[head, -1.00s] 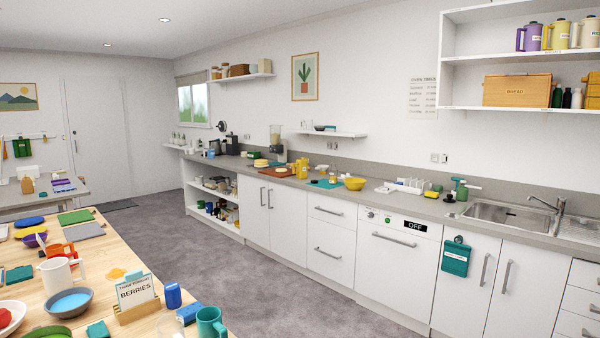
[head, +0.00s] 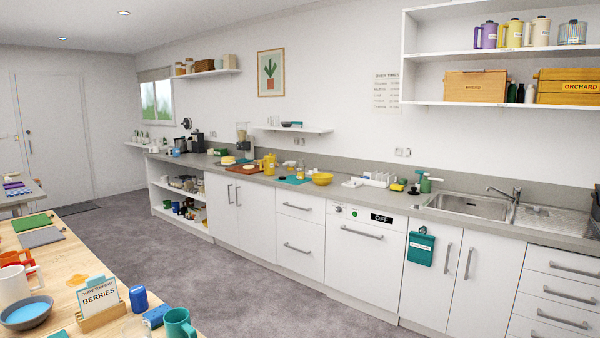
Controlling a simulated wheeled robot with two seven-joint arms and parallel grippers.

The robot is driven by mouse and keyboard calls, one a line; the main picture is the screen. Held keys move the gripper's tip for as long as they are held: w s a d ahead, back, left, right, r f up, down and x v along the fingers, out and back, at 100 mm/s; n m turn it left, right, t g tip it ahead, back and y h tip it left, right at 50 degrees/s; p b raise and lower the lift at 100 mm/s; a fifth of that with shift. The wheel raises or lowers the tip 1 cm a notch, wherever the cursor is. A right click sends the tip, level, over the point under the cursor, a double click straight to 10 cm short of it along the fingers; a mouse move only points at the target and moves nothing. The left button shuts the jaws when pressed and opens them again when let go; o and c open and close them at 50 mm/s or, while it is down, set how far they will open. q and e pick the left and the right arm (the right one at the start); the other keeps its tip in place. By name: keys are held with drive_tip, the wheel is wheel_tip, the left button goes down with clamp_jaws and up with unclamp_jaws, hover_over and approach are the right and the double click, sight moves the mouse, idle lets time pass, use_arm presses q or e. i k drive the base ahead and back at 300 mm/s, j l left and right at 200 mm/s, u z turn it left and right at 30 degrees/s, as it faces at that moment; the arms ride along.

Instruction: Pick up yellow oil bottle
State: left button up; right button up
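A yellow upright container (head: 269,164) stands on the long grey counter (head: 345,187), next to an orange-brown board. It is too small to tell whether it is the oil bottle or a jug. A smaller yellow item (head: 300,173) stands just right of it. A yellow bowl (head: 322,179) sits further right on the counter. Neither of my grippers shows in the head view.
A wooden table (head: 68,262) at the lower left holds a berries sign (head: 100,296), mugs and a bowl. Grey floor (head: 200,255) lies clear between table and cabinets. A sink (head: 468,205) is at the right.

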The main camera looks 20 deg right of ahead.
sight(269, 168)
drive_tip(key=i+l+z, duration=0.15)
drive_tip(key=i+z, duration=0.55)
drive_tip(key=i, duration=0.15)
drive_tip(key=i+z, duration=0.45)
drive_tip(key=i, duration=0.95)
drive_tip(key=i+j+u, duration=0.1)
drive_tip(key=i+u, duration=0.65)
drive_tip(key=i+l+u, duration=0.1)
drive_tip(key=u, duration=0.3)
drive_tip(key=i+j+u, duration=0.1)
drive_tip(key=i+u, duration=0.2)
drive_tip(key=i, duration=0.35)
drive_tip(key=i+l+u, duration=0.1)
drive_tip(key=i+u, duration=0.2)
drive_tip(key=i, duration=0.35)
drive_tip(key=i+z, duration=0.3)
drive_tip(key=i, duration=0.2)
drive_tip(key=i+j+z, duration=0.15)
drive_tip(key=i+z, duration=0.15)
drive_tip(key=i, duration=0.2)
drive_tip(key=i+j+z, duration=0.3)
drive_tip(key=i, duration=0.15)
drive_tip(key=i+j+z, duration=0.6)
drive_tip(key=i+j, duration=0.2)
drive_tip(key=i+j+z, duration=0.35)
drive_tip(key=i+j, duration=0.3)
